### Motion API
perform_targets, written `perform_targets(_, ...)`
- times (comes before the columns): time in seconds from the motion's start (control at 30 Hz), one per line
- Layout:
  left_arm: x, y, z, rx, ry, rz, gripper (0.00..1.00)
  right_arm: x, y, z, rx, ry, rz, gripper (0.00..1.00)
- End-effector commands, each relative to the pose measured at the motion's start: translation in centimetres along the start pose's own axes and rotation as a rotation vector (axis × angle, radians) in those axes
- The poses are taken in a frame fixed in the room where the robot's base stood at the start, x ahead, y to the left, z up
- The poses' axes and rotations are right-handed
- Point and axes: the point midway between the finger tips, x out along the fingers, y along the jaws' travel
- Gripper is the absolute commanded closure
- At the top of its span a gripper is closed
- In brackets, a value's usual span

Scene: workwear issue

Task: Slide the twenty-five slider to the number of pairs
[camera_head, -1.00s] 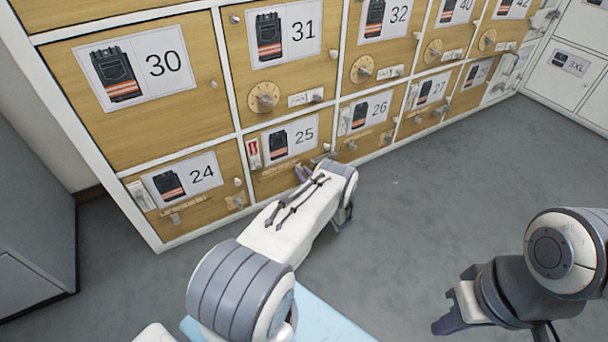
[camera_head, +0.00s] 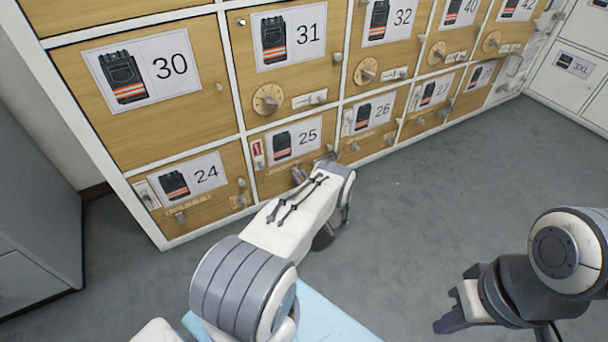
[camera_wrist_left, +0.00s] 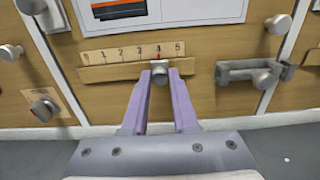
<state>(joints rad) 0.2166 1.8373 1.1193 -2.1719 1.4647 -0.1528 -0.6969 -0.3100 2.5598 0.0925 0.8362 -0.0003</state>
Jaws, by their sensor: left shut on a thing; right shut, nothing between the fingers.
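The twenty-five locker door (camera_head: 285,160) carries a picture of dark trousers with an orange band and the number 25. In the left wrist view its slider is a grey knob (camera_wrist_left: 159,69) on a wooden rail under a scale strip (camera_wrist_left: 120,54) marked 0 to 5. The knob sits under the 4, where a red mark shows. My left gripper (camera_wrist_left: 160,78) is shut on the knob; in the head view my left arm hides most of the slider. My right gripper (camera_head: 450,318) is shut and empty, low at the right over the floor.
A latch (camera_wrist_left: 255,74) is right of the scale, and a knob plate (camera_wrist_left: 43,106) is at the left. Doors 24 (camera_head: 190,185) and 26 (camera_head: 372,118) flank door 25. Open grey floor (camera_head: 430,200) lies in front of the lockers.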

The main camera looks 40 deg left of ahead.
Motion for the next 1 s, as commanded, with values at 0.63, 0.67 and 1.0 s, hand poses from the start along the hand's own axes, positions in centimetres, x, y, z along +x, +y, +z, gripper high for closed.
perform_targets(0.63,-1.4,-0.1,0.2,0.002,0.002,-0.003,0.43,-0.8,-0.1,0.0,0.000,0.000,0.000,1.00)
perform_targets(0.67,-1.9,-0.1,0.2,0.003,0.002,-0.005,0.43,-1.1,-0.1,-0.1,0.000,0.000,0.000,1.00)
perform_targets(1.0,-8.5,-0.1,0.2,0.002,0.001,-0.005,0.43,-3.7,-0.3,-0.2,0.000,0.000,0.000,1.00)
